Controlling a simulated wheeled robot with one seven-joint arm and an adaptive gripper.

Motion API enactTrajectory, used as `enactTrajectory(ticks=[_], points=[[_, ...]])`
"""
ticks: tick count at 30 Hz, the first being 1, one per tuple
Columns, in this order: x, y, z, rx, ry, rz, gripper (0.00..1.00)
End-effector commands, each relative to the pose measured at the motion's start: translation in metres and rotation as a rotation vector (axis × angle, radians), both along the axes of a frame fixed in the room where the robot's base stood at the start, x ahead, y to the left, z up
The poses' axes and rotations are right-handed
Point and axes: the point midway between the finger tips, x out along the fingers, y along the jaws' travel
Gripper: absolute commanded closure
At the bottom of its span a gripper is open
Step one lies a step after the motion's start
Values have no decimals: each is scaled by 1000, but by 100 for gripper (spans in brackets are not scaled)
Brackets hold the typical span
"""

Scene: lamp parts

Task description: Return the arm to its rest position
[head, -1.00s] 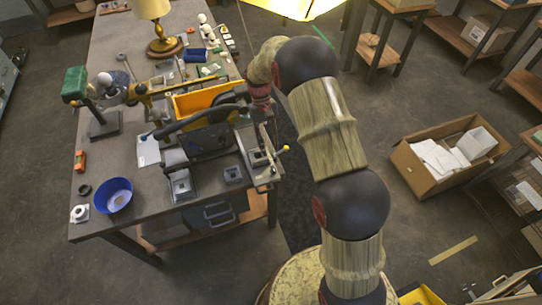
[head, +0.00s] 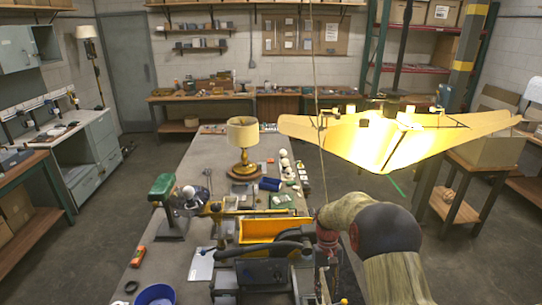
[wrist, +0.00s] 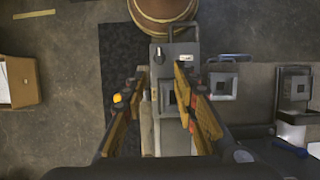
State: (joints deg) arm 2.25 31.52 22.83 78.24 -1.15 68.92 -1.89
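My arm (head: 390,240) rises at the lower right of the head view and bends over the right edge of the workbench (head: 190,168). My gripper (wrist: 160,82) shows in the wrist view with its two fingers apart, pointing down over a grey metal fixture (wrist: 178,55). The fingers are open, and nothing is seen clasped between them. In the head view the gripper is too small and too close to the bench clutter to make out.
A table lamp (head: 243,140) stands on the bench. A yellow bin (head: 275,230), a blue bowl (head: 156,294) and a green-headed tool (head: 162,184) are near. Floor is clear left of the bench.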

Motion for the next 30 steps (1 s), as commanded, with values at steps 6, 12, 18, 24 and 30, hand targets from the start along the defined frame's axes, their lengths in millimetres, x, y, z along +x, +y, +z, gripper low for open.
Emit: enactTrajectory(ticks=[6, 12, 18, 24, 30], points=[[-42, 3, 11, 0, -20, -12, 71], [-75, 7, 48, -2, -101, -16, 71], [-116, 12, 91, -3, -219, -19, 71], [-162, 16, 125, -4, -347, -21, 71], [-208, 20, 146, -3, -478, -19, 71]])
